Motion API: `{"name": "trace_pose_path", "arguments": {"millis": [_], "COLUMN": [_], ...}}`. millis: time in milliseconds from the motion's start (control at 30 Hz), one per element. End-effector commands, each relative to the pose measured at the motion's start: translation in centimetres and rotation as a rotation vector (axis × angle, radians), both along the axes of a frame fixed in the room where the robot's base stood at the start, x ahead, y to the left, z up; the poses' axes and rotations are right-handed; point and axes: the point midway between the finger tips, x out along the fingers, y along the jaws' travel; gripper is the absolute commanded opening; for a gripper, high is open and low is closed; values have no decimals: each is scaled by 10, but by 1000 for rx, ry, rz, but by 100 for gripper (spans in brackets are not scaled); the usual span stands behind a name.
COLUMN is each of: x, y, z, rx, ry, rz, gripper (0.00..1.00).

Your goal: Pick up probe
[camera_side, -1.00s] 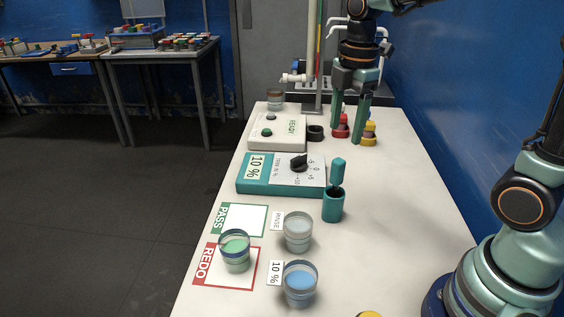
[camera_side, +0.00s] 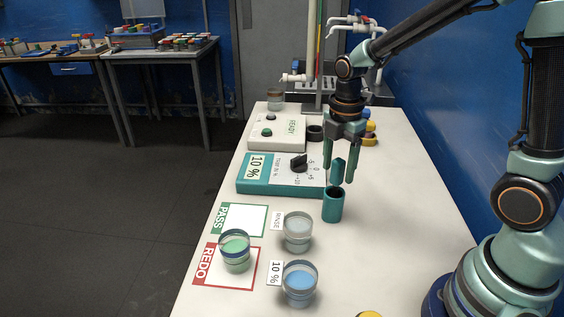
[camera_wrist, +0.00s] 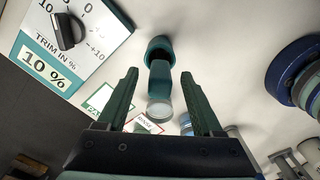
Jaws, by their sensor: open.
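The probe (camera_side: 338,171) is a teal handle standing upright, slightly tilted, in a teal cylindrical holder (camera_side: 333,206) right of the trim meter. Its lower part is hidden inside the holder. My gripper (camera_side: 339,180) is open and points down over the probe, one finger on each side of the handle in the side view. In the wrist view the probe (camera_wrist: 160,82) shows between the two spread fingers (camera_wrist: 159,75), with a gap on both sides. The holder (camera_wrist: 159,46) shows just beyond it. I see no contact between fingers and probe.
The trim meter (camera_side: 265,187) reading 10 % stands left of the holder. The rinse beaker (camera_side: 298,233), a blue-liquid beaker (camera_side: 300,285) and a green-liquid beaker (camera_side: 235,252) on the REDO mat stand nearer the camera. Red, yellow and blue caps (camera_side: 369,127) lie behind. Table right of the holder is clear.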

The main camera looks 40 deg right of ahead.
Motion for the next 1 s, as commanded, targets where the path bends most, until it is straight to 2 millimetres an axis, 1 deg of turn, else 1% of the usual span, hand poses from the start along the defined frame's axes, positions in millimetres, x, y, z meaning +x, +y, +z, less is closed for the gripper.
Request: {"name": "trace_pose_path", "arguments": {"millis": [33,167,433,467,500,567,600,633,1000], "x": [-1,0,0,0,0,0,0,0,1], "y": [0,0,0,0,0,0,0,0,0], "z": [-8,-20,-23,-23,-23,-23,-23,-23,-20], "rx": [0,0,0,0,0,0,0,0,0], "ry": [5,2,-1,-1,-1,-1,-1,-1,-2], "rz": [0,0,0,0,0,0,0,0,0], "gripper": [68,68,68,60,45,22,6,0,0]}}
